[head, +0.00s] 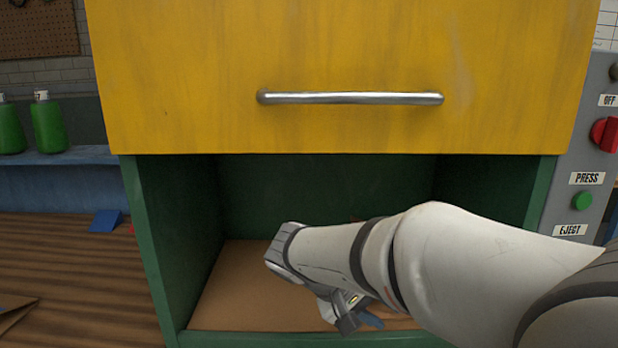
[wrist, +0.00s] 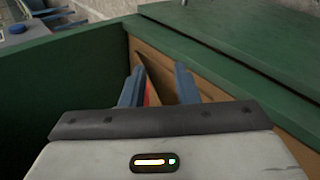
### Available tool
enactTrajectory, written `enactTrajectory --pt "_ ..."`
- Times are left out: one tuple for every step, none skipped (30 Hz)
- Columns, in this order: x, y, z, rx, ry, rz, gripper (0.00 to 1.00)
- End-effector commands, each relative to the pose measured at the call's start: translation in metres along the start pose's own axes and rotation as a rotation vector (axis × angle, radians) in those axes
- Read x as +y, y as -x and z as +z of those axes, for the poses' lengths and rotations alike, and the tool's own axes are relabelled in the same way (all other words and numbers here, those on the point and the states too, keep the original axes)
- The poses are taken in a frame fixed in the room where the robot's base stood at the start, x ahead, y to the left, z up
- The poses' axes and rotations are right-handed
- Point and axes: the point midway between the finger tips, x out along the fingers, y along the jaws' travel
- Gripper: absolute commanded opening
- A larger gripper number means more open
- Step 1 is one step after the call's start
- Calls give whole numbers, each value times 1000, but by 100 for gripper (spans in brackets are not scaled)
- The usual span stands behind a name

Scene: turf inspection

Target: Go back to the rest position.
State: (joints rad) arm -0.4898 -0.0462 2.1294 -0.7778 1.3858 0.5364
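My gripper (wrist: 160,72) shows in the wrist view with its two blue-grey fingers apart and nothing clearly held between them. A small red patch (wrist: 149,95) shows by the left finger; I cannot tell what it belongs to. In the head view my arm reaches from the lower right to the front of the open green cabinet (head: 172,230), low over its brown floor (head: 235,290). There the gripper is mostly hidden behind and under my wrist, and only a bluish tip shows.
A yellow panel (head: 340,50) with a metal handle (head: 350,98) spans above the opening. A grey control panel (head: 590,120) with a red knob (head: 606,134) and green button (head: 583,201) stands at right. Green bottles (head: 48,124) sit on a shelf at left. The wooden surface (head: 75,275) at left is largely clear.

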Motion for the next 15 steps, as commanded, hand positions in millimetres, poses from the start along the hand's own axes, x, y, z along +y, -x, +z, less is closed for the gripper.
enactTrajectory --pt "11 1 12 -18 -9 -56 28" --pt "13 0 20 -26 -11 -96 28" --pt "16 -1 30 -36 -17 -152 28" --pt "18 -2 38 -42 -24 -196 28" --pt "20 -2 47 -46 -33 -244 28" --pt "23 0 58 -46 -50 -314 28" --pt "25 2 67 -43 -67 -370 28" --pt "26 4 75 -35 -86 -425 28" --pt "28 8 85 -20 -117 -496 28" --pt "28 11 91 -5 -141 -544 28" --pt "28 14 96 11 -165 -587 28" --pt "28 17 102 33 -196 -634 28" --pt "29 20 104 50 -218 -663 28" --pt "28 22 107 63 -238 -687 28" --pt "29 24 109 82 -260 -712 28"
